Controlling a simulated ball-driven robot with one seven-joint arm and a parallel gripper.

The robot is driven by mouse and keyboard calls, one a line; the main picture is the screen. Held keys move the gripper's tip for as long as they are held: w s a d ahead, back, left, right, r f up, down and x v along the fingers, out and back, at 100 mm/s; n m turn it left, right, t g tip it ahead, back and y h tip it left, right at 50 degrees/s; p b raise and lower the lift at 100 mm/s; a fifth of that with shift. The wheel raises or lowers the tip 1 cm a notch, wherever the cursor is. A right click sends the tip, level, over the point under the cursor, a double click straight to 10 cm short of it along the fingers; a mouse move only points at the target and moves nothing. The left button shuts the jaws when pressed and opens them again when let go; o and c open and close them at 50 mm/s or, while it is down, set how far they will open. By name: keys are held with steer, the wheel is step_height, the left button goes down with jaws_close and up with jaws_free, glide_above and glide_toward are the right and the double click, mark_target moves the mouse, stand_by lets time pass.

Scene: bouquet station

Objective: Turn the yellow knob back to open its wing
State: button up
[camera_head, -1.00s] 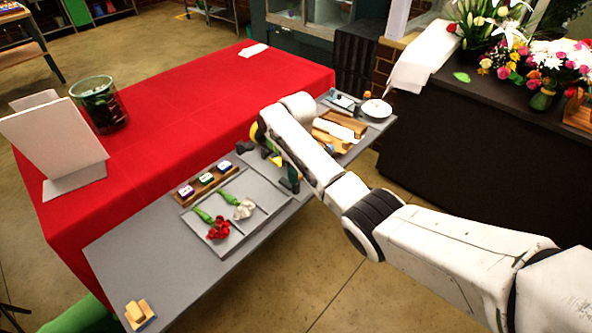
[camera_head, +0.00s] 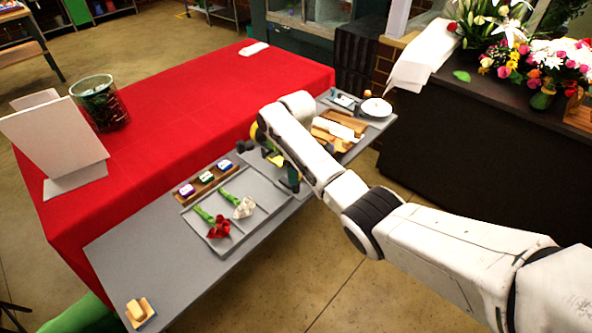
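My arm reaches in from the right and bends down over this spot. My gripper lies low behind the forearm, mostly hidden, so its fingers and any contact with the knob cannot be made out.
A grey tray (camera_head: 262,222) holds red and white flowers with green stems. A wooden rack (camera_head: 186,198) with small labelled blocks is behind it. A wooden tray with a white roll (camera_head: 336,130) and a white bowl (camera_head: 376,108) lie beyond my arm.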

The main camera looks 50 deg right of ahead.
steer(key=shift+o, duration=0.4)
step_height(320, 180, up, 11)
steer(key=shift+d+f, duration=0.15)
steer(key=shift+w, duration=0.1)
stand_by(0.6)
steer(key=s+a+f+m+b, duration=0.2)
steer(key=s+a+f+m, duration=0.1)
steer(key=s+a+f, duration=1.1)
steer(key=s+a+f+m, duration=0.1)
steer(key=s+a+m, duration=0.1)
steer(key=s, duration=0.8)
steer(key=s+a+f+m+t+b, duration=0.1)
steer(key=s+f, duration=0.1)
steer(key=s, duration=0.9)
steer(key=shift+a+f+m+h, duration=0.3)
steer(key=shift+a+m, duration=0.1)
